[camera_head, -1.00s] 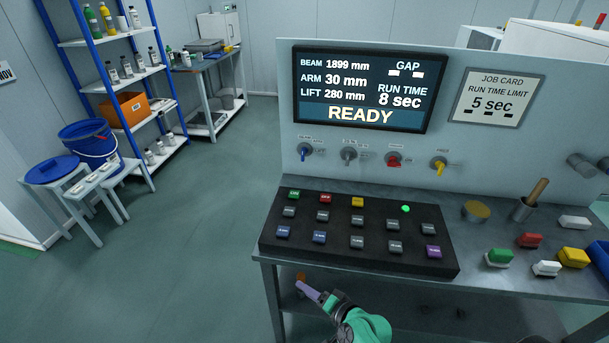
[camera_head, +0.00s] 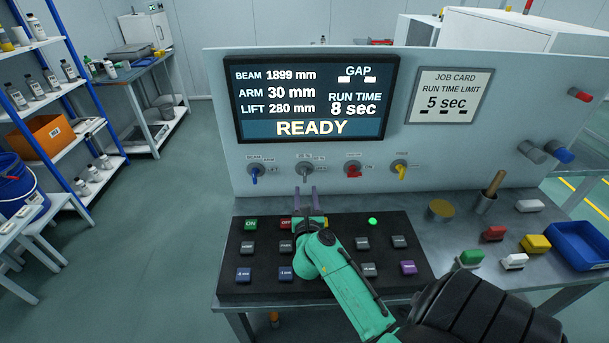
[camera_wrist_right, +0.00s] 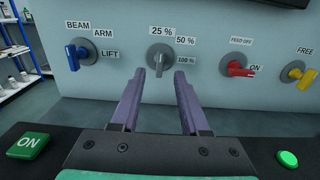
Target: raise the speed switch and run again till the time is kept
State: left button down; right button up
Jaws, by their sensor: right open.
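The speed switch (camera_head: 304,169) is a grey knob on the upright panel, with 25%, 50% and 100% labels beside it. In the right wrist view the speed switch (camera_wrist_right: 159,57) has its lever about vertical; I cannot tell surely which label it marks. My right gripper (camera_head: 305,190) is open and empty, its purple fingers pointing at the panel just below and in front of the switch. In the wrist view the gripper (camera_wrist_right: 160,74) has the switch between its fingertips in line of sight, apparently without touching. The display (camera_head: 315,98) reads READY, RUN TIME 8 sec. My left gripper is out of view.
A job card (camera_head: 449,95) reads RUN TIME LIMIT 5 sec. Beside the switch are a blue selector (camera_head: 254,172), a red feed switch (camera_head: 353,169) and a yellow knob (camera_head: 400,170). The black button console (camera_head: 230,290), with a green ON button (camera_head: 251,224), lies below my right arm.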

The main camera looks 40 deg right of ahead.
aim_at(305, 175)
jog(key=x, duration=0.6)
jog(key=shift+w+d+f, duration=0.15)
jog(key=shift+d+f, duration=0.05)
jog(key=shift+w+d+r, duration=0.1)
jog(key=shift+w+d, duration=0.1)
jog(key=shift+w, duration=0.1)
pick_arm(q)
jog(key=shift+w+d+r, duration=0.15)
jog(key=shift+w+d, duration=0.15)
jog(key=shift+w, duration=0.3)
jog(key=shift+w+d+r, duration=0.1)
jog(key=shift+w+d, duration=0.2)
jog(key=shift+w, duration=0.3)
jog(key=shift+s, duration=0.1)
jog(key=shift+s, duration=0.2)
pick_arm(e)
grip_shut()
